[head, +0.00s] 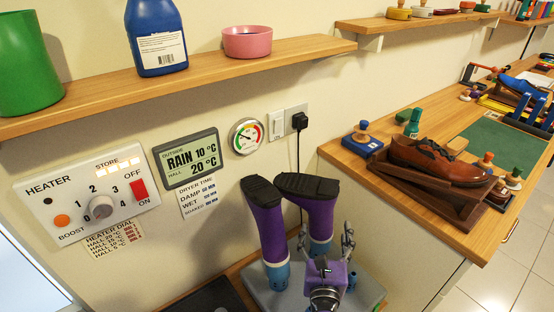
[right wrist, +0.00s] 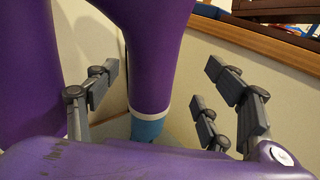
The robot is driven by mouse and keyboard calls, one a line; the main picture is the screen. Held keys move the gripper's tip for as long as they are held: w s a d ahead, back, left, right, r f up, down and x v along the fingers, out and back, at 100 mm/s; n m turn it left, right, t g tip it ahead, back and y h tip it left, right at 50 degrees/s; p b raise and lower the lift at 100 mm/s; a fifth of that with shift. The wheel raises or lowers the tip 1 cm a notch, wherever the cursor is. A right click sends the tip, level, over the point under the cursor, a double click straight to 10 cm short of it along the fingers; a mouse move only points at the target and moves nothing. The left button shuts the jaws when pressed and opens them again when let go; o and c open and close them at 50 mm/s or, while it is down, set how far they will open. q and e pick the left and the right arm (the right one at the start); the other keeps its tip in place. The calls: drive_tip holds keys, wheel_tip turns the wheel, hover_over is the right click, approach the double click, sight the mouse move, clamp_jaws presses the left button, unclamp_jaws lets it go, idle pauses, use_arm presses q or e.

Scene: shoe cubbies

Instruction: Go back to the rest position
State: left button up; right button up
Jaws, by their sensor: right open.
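My right gripper (head: 325,236) is low in the middle of the head view, in front of the right purple boot (head: 318,215). It is open and empty. In the right wrist view my right gripper's fingers (right wrist: 160,80) are spread to the two sides of that boot's shaft (right wrist: 155,60), apart from it. Whether the fingertips reach around the shaft is hard to tell. A left purple boot (head: 264,220) stands beside it. Both boots are upside down, dark soles up, with blue parts at their lower ends, over a grey tray (head: 262,292). My left gripper is in neither view.
A wooden counter (head: 345,158) on the right holds a brown shoe (head: 435,160) on a wooden stand. A wall shelf (head: 205,68) holds a blue bottle (head: 157,35) and a pink bowl (head: 247,42). A heater panel (head: 90,195) is on the wall at left.

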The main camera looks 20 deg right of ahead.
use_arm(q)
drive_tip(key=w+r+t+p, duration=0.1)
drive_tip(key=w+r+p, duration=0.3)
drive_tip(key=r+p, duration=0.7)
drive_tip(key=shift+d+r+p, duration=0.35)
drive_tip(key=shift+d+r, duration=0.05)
use_arm(e)
drive_tip(key=s+a+f+m+g+y, duration=0.2)
drive_tip(key=s+m, duration=0.8)
drive_tip(key=s, duration=0.1)
drive_tip(key=s+a+f+m+g+y, duration=0.2)
drive_tip(key=s+f+m+g+y, duration=0.1)
drive_tip(key=s+m, duration=0.7)
drive_tip(key=s+a+f+m+g+y, duration=0.2)
drive_tip(key=s+a+f+m+y, duration=0.1)
drive_tip(key=s+m, duration=0.7)
drive_tip(key=shift+s+m+g, duration=0.3)
drive_tip(key=shift+s+g, duration=0.1)
drive_tip(key=shift+s, duration=0.65)
drive_tip(key=shift+a, duration=0.1)
